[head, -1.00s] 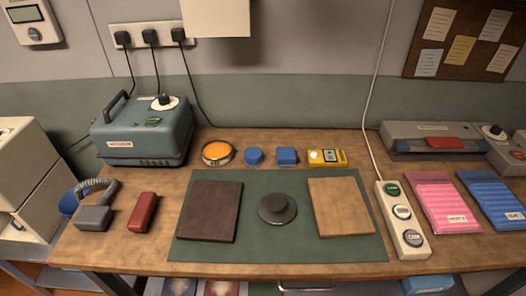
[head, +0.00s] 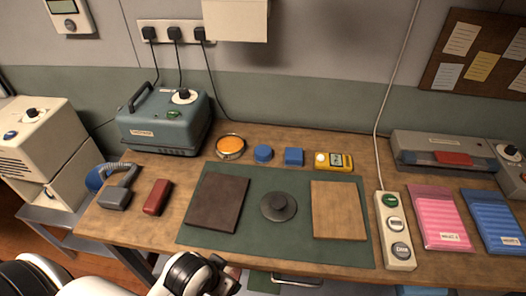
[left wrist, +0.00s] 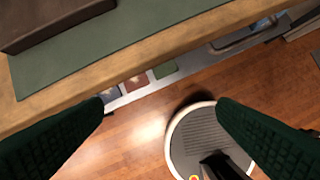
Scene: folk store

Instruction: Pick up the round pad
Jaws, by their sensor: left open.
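A small round blue pad (head: 263,153) lies flat near the back of the wooden table, beside a square blue pad (head: 294,157). An orange round pad in a metal-rimmed tin (head: 230,147) sits to its left. My left gripper (head: 226,277) is low at the table's front edge in the head view, well short of the pads. In the left wrist view, its two dark fingers (left wrist: 160,105) are wide apart with nothing between them, over the floor in front of the table. My right gripper is not in view.
A green mat (head: 262,237) holds a dark board (head: 217,203), a grey knobbed disc (head: 278,207) and a wooden board (head: 338,210). A yellow meter (head: 334,161) stands right of the pads. A power strip (head: 396,232) and a teal machine (head: 165,120) flank the mat.

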